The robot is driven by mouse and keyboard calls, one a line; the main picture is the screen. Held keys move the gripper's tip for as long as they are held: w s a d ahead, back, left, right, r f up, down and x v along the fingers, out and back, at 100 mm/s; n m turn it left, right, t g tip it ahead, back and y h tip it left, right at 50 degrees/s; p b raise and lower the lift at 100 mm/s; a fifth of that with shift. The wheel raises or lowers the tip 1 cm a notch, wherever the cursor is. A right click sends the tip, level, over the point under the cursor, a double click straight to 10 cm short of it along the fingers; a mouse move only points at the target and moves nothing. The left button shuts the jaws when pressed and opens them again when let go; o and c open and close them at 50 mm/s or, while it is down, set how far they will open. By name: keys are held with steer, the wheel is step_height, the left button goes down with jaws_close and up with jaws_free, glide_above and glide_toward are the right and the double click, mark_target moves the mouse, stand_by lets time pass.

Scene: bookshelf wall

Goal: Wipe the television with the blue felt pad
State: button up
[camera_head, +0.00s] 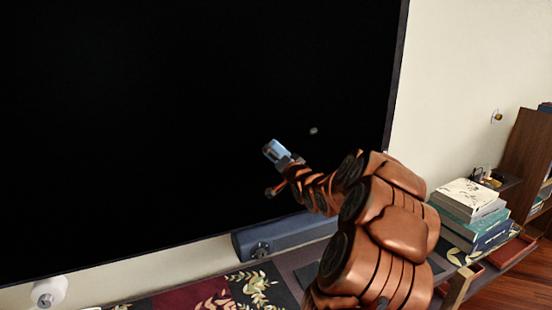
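The television (150,120) is a large black screen that fills the left and middle of the view. A small pale grey spot (313,131) shows on its lower right part. My copper-coloured arm reaches up from the lower right, and my gripper (284,162) is in front of the screen, left of and below the spot. A small light blue piece, which looks like the blue felt pad (275,150), is at the fingertips and appears held. The fingers are small and partly hidden. I cannot tell whether the pad touches the screen.
A blue-grey bar-shaped object (290,236) lies below the screen, partly behind my arm. A patterned cloth (200,295) covers the surface at the bottom. Stacked books (470,212) stand on the right, near a wooden bookcase (525,160). A white round object (48,292) is at lower left.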

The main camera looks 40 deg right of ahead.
steer(key=shift+s+d+p, duration=0.3)
steer(key=shift+d+p, duration=0.5)
steer(key=shift+p, duration=0.05)
steer(key=shift+s+d+p, duration=0.25)
steer(key=shift+d+p, duration=0.55)
steer(key=shift+p, duration=0.05)
steer(key=shift+d, duration=0.1)
